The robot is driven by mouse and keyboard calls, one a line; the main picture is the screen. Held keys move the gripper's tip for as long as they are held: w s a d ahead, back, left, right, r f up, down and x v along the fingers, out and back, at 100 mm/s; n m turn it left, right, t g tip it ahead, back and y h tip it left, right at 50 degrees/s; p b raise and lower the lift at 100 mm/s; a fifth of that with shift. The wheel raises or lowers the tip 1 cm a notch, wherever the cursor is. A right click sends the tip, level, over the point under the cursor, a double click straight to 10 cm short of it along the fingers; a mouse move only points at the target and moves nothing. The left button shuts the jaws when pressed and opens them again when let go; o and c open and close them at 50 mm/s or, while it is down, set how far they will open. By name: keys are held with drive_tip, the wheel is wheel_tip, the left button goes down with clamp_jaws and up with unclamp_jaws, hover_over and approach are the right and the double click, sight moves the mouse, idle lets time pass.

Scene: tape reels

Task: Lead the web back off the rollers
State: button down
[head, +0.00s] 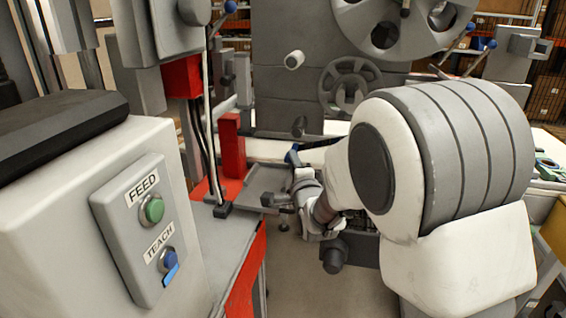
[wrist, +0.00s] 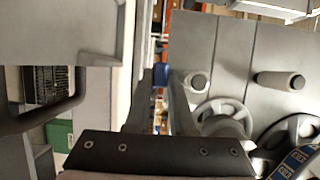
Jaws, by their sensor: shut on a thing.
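My gripper (wrist: 163,90) reaches forward in the wrist view, its two fingers close together with a narrow gap. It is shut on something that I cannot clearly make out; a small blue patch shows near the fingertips. In the head view my arm hides most of the gripper. Two short rollers stick out of the grey upright panel: an upper roller (head: 294,59) and a lower roller (head: 299,126). In the wrist view a roller (wrist: 197,82) and another roller (wrist: 278,80) stand right of my fingers, apart from them. I cannot make out the web's path.
A large reel (head: 405,22) and a smaller spoked wheel (head: 350,88) are on the panel. A pale box (head: 130,225) with a green FEED button and a blue TEACH button stands at left. A red block (head: 231,145) and a small grey tray (head: 262,181) stand near my gripper.

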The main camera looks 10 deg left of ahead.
drive_tip(key=d+r+p, duration=0.4)
drive_tip(key=d+p, duration=0.2)
drive_tip(key=d, duration=0.9)
drive_tip(key=d+r+p, duration=0.4)
drive_tip(key=d+p, duration=0.1)
drive_tip(key=d, duration=1.1)
drive_tip(key=d+r+p, duration=0.4)
drive_tip(key=d+p, duration=0.2)
drive_tip(key=d, duration=0.9)
drive_tip(key=a+r+p, duration=0.4)
drive_tip(key=r+p, duration=0.8)
drive_tip(key=p, duration=0.2)
drive_tip(key=shift+a+r, duration=0.2)
drive_tip(key=shift+r, duration=0.05)
drive_tip(key=shift+r+p, duration=0.15)
drive_tip(key=shift+p, duration=0.7)
